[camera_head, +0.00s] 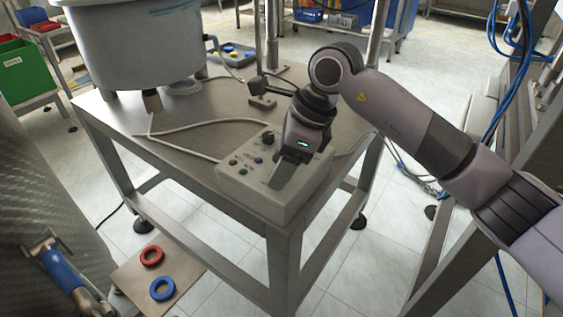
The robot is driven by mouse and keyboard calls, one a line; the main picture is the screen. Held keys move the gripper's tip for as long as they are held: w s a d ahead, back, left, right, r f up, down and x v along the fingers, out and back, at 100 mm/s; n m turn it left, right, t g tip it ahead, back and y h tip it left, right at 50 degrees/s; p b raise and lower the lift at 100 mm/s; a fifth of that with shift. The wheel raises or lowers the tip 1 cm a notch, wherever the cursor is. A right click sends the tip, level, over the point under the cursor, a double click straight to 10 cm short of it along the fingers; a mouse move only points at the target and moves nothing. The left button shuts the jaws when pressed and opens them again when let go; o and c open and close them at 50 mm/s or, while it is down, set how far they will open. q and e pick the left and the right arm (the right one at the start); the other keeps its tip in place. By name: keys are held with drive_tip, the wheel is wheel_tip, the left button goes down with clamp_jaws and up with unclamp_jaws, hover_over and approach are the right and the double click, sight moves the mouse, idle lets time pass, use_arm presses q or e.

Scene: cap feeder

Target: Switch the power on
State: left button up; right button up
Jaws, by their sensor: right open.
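A grey control box (262,205) sits on the near corner of the metal table. Its sloped face carries several small coloured buttons and a black knob (268,137). My right arm comes in from the right, and my right gripper (282,176) points down over the right part of the box's face. The gripper is open, with its fingers close to the panel. I cannot tell whether they touch it. The part of the panel under and behind the gripper is hidden, so I cannot make out a power switch there. My left gripper is not in view.
A large grey bowl feeder (135,45) stands at the table's back left. A cable (190,127) runs over the tabletop (120,115). Metal posts rise behind the gripper. A red ring (151,256) and a blue ring (162,289) lie on a low board. A green bin (28,72) is far left.

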drive_tip(key=c, duration=1.1)
drive_tip(key=shift+o, duration=0.2)
